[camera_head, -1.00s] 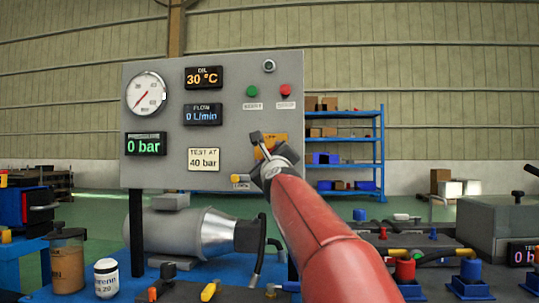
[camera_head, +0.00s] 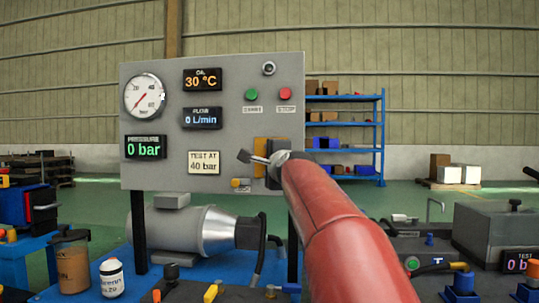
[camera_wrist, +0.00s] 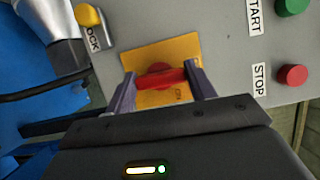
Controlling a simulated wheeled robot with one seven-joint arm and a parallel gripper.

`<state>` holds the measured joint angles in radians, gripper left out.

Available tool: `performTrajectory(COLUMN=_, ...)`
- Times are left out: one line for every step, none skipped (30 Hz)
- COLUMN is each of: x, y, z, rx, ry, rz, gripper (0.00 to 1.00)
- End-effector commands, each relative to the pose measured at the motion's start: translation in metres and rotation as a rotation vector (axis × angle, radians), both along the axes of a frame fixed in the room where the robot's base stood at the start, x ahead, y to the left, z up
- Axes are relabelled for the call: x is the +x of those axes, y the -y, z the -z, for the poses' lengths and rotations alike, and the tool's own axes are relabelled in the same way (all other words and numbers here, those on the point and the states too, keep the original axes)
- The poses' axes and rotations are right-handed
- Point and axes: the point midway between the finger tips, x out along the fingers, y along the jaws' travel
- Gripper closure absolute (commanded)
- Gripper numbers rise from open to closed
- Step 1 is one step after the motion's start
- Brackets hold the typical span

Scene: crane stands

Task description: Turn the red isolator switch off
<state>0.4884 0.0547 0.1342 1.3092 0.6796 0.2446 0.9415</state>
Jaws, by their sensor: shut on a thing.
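The red isolator switch handle (camera_wrist: 172,78) sits on a yellow plate (camera_wrist: 181,50) in the wrist view and lies across the picture. My gripper (camera_wrist: 161,74) has one finger at each end of the handle and is shut on it. An "ON" label is readable on the plate just below the handle. In the head view my gripper (camera_head: 258,159) is at the yellow plate (camera_head: 263,145) on the grey panel's lower right. My gripper and red arm hide the handle there.
The grey panel (camera_head: 225,125) carries a gauge, displays, a green START button (camera_head: 251,94) and a red STOP button (camera_head: 284,94). A yellow knob (camera_wrist: 87,15) labelled "...OCK" is close by. A motor (camera_head: 185,231) and blue bench lie below.

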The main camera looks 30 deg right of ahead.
Motion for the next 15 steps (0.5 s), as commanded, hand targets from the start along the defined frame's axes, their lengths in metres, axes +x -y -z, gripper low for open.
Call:
performTrajectory(x=0.0004, y=-0.0001, z=-0.0007, rx=-0.012, ry=-0.011, rz=-0.001, gripper=0.68)
performTrajectory(x=0.0003, y=-0.0001, z=-0.0005, rx=-0.019, ry=-0.016, rz=-0.001, gripper=0.68)
performTrajectory(x=0.0003, y=-0.0001, z=-0.0002, rx=-0.027, ry=-0.021, rz=0.000, gripper=0.68)
performTrajectory(x=0.0003, y=-0.0001, z=0.0000, rx=-0.033, ry=-0.024, rz=0.000, gripper=0.68)
performTrajectory(x=0.0003, y=0.0000, z=0.0001, rx=-0.036, ry=-0.027, rz=0.000, gripper=0.68)
performTrajectory(x=0.0003, y=0.0000, z=0.0003, rx=-0.041, ry=-0.030, rz=-0.001, gripper=0.68)
performTrajectory(x=0.0003, y=-0.0001, z=0.0005, rx=-0.043, ry=-0.032, rz=-0.001, gripper=0.68)
performTrajectory(x=0.0003, y=-0.0001, z=0.0006, rx=-0.045, ry=-0.033, rz=-0.001, gripper=0.68)
performTrajectory(x=0.0003, y=-0.0001, z=0.0008, rx=-0.047, ry=-0.034, rz=-0.001, gripper=0.68)
performTrajectory(x=0.0003, y=-0.0001, z=0.0009, rx=-0.048, ry=-0.035, rz=-0.001, gripper=0.68)
performTrajectory(x=0.0003, y=-0.0001, z=0.0010, rx=-0.049, ry=-0.035, rz=-0.001, gripper=0.68)
performTrajectory(x=0.0003, y=0.0000, z=0.0011, rx=-0.050, ry=-0.036, rz=0.000, gripper=0.68)
performTrajectory(x=0.0003, y=-0.0001, z=0.0012, rx=-0.050, ry=-0.036, rz=-0.001, gripper=0.68)
performTrajectory(x=0.0003, y=0.0000, z=0.0012, rx=-0.050, ry=-0.036, rz=0.000, gripper=0.68)
performTrajectory(x=0.0003, y=-0.0001, z=0.0012, rx=-0.050, ry=-0.036, rz=0.000, gripper=0.68)
